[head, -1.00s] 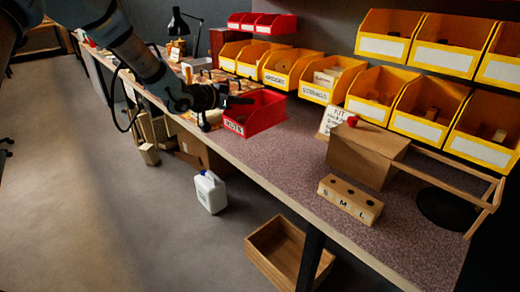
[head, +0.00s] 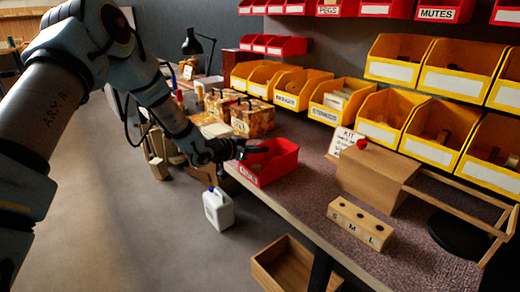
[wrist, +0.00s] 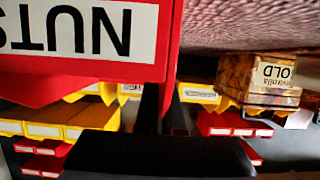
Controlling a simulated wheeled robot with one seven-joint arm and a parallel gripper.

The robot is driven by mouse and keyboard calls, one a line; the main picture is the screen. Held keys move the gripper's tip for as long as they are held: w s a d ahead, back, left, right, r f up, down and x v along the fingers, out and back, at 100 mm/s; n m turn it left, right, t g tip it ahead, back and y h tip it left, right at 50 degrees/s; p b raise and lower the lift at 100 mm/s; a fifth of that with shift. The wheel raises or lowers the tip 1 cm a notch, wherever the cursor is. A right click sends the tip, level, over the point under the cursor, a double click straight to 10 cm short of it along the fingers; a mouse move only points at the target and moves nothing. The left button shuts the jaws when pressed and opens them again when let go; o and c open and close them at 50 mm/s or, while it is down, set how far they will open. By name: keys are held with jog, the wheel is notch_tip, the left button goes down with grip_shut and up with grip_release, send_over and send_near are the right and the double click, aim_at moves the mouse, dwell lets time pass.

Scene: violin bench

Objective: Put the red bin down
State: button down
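The red bin (head: 279,165) is at the near edge of the bench (head: 318,200) in the head view, upright. I cannot tell whether it touches the bench top. My gripper (head: 245,151) is at the bin's left side, with its dark fingers at the upper wall. In the wrist view the bin (wrist: 120,70) fills the upper left, its NUTS label upside down. There my gripper's dark fingers (wrist: 160,112) straddle the red wall and look shut on it. The inner side of the grip is partly hidden.
A wooden box (head: 375,175), a sizes block (head: 360,222) and a kit card (head: 342,143) stand right of the bin. Yellow bins (head: 340,98) line the back. Patterned tins (head: 252,117) stand behind-left. A white jug (head: 218,208) is on the floor. Bench top between bin and block is clear.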

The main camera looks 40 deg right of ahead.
jog(key=shift+f, duration=0.15)
jog(key=c, duration=1)
grip_release()
jog(key=shift+c, duration=0.2)
jog(key=shift+a+r, duration=0.2)
jog(key=shift+a, duration=0.05)
jog(key=b+v, duration=0.1)
jog(key=v, duration=1)
jog(key=shift+a+b, duration=0.3)
jog(key=shift+w+r, duration=0.1)
jog(key=shift+w, duration=0.05)
